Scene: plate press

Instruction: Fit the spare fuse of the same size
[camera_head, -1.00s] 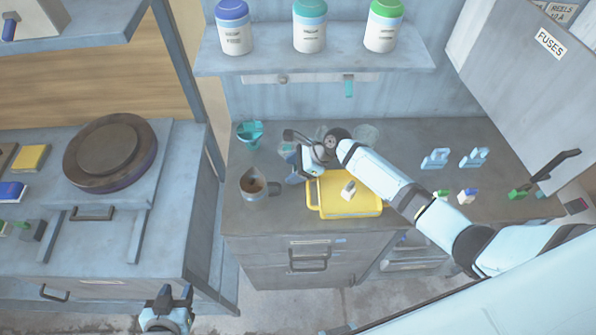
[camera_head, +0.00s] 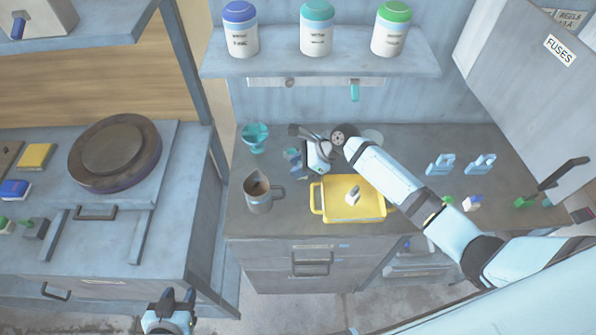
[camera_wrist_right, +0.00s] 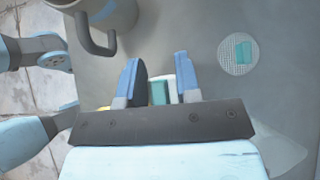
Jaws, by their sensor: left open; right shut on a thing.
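My right gripper (camera_head: 294,143) is over the counter, behind and left of the yellow tray. In the right wrist view it (camera_wrist_right: 158,80) is shut on a small teal and white piece (camera_wrist_right: 160,92); I cannot tell for sure that it is a fuse. A white piece (camera_head: 353,197) stands in the yellow tray (camera_head: 316,203). Small pieces lie at the right: a white and blue one (camera_head: 472,203) and a green one (camera_head: 522,202). A grey cabinet door labelled FUSES (camera_head: 559,50) hangs at upper right. My left gripper (camera_head: 172,303) is open and empty at the bottom.
A mug (camera_head: 258,196) stands left of the tray. A teal cup-like thing (camera_head: 255,138) is behind it. Two light-blue holders (camera_head: 440,164) (camera_head: 480,164) stand at the right. Three jars (camera_head: 316,30) sit on the shelf above. A round plate press (camera_head: 112,153) is on the left bench.

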